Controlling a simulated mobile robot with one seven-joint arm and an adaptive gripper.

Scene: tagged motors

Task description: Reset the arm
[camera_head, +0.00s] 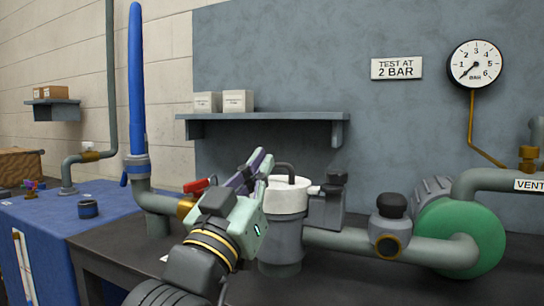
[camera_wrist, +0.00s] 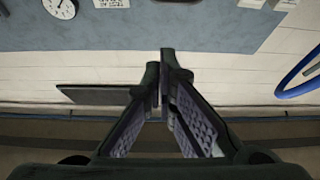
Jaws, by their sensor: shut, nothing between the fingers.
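My arm rises from the bottom of the head view, with its pale green and dark wrist in front of the pump. My gripper (camera_head: 260,160) points up and away, in front of the wall below the grey shelf. In the wrist view the two fingers of my gripper (camera_wrist: 165,72) meet at their tips, with nothing between them. The white-topped pump housing (camera_head: 287,197) stands just behind my gripper in the picture; I cannot tell the gap between them.
A dark bench (camera_head: 130,250) carries grey pipework, a red-handled valve (camera_head: 198,186) and a green motor (camera_head: 478,238). A blue hose (camera_head: 137,80) stands at left. A shelf (camera_head: 270,116) holds two boxes. A gauge (camera_head: 474,64) hangs at right. A blue-covered table (camera_head: 45,235) is at left.

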